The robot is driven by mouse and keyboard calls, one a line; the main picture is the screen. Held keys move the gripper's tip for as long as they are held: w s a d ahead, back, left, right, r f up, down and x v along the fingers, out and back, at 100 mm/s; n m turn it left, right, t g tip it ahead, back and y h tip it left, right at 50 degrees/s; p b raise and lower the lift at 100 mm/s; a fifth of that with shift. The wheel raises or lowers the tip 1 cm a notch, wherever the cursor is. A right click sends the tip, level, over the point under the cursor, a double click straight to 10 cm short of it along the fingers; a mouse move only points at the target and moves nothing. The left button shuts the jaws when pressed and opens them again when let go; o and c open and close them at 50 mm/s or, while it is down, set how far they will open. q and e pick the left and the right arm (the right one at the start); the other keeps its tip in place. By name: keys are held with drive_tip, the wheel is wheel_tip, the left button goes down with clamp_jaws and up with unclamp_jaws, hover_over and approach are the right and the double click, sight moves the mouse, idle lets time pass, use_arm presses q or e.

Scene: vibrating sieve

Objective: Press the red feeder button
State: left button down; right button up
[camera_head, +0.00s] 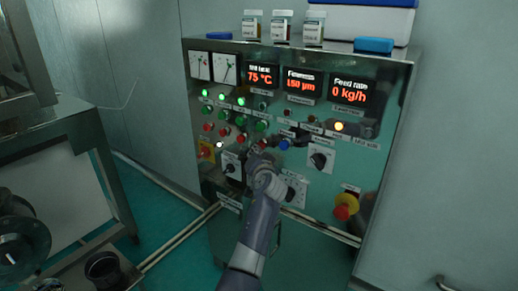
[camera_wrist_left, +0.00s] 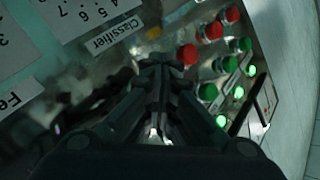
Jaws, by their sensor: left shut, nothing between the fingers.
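Red buttons (camera_head: 224,132) sit in a slanting row on the steel control panel, beside green ones. In the left wrist view several red buttons show, the nearest (camera_wrist_left: 187,54) just right of my fingertips. I cannot read which is the feeder's. My left gripper (camera_head: 260,160) is shut and empty, its tips close to the panel at the right end of the red row and hiding part of it. In the left wrist view its tips (camera_wrist_left: 164,64) point at the panel; contact cannot be told. My right gripper is out of view.
Dials (camera_head: 321,159) and a red emergency stop (camera_head: 346,206) are right of my left arm. The feed rate display (camera_head: 348,92) reads 0 kg/h. Jars (camera_head: 282,25) and a blue-lidded box (camera_head: 360,22) stand on top. A steel frame (camera_head: 110,185) is at left.

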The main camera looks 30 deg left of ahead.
use_arm(q)
drive_tip(key=shift+w, duration=0.1)
drive_tip(key=shift+r, duration=0.1)
idle(0.3)
drive_tip(key=shift+s+p, duration=0.65)
drive_tip(key=shift+s, duration=0.3)
